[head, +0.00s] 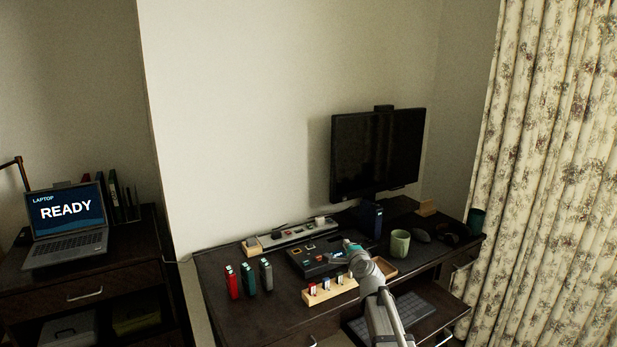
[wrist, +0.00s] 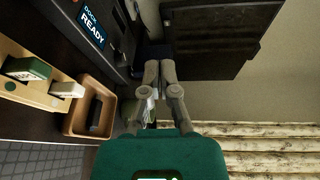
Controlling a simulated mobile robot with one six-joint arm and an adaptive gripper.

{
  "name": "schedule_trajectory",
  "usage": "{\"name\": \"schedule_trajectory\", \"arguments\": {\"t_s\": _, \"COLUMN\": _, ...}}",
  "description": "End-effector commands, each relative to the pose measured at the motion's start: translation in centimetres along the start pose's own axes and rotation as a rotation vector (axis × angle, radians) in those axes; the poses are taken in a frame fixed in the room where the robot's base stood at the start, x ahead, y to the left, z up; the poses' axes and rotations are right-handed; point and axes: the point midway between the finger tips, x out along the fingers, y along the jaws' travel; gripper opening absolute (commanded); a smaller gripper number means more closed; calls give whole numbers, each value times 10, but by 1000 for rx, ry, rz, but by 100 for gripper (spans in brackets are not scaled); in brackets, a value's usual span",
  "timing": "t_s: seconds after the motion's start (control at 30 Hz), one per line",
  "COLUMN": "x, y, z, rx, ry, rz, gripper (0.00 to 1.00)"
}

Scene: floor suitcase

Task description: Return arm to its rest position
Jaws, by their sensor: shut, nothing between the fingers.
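My arm reaches up from the bottom of the head view over the dark desk (head: 215,262). My gripper (head: 348,244) is at its far end, seen over the dock box (head: 308,262) with its small lit screen. In the wrist view my gripper (wrist: 160,68) shows two grey fingers drawn together, with nothing between them. The teal wrist body fills the bottom of that view. The fingertips point toward the dark monitor. The exact height of the gripper over the desk cannot be told.
A wooden rack (head: 330,294) with small sticks, a wooden tray (wrist: 78,126) and a green mug (head: 400,243) stand close to the arm. The monitor (head: 378,150) is behind. A keyboard (head: 412,309) lies below. Air above the desk's left is free.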

Motion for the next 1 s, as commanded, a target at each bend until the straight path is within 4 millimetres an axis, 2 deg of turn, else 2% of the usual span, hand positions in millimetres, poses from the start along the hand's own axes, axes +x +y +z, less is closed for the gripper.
{"name": "schedule_trajectory", "arguments": {"t_s": 0.03, "x": -10, "y": 16, "z": 7, "rx": -67, "ry": -37, "rz": 42, "gripper": 0}}
{"name": "schedule_trajectory", "arguments": {"t_s": 0.2, "x": -38, "y": 64, "z": 27, "rx": -309, "ry": -176, "rz": 204, "gripper": 0}}
{"name": "schedule_trajectory", "arguments": {"t_s": 0.43, "x": -89, "y": 133, "z": 38, "rx": -611, "ry": -362, "rz": 441, "gripper": 0}}
{"name": "schedule_trajectory", "arguments": {"t_s": 0.63, "x": -145, "y": 189, "z": 34, "rx": -839, "ry": -529, "rz": 663, "gripper": 0}}
{"name": "schedule_trajectory", "arguments": {"t_s": 0.8, "x": -199, "y": 230, "z": 22, "rx": -998, "ry": -671, "rz": 863, "gripper": 0}}
{"name": "schedule_trajectory", "arguments": {"t_s": 1.0, "x": -246, "y": 255, "z": 8, "rx": -1101, "ry": -794, "rz": 1038, "gripper": 0}}
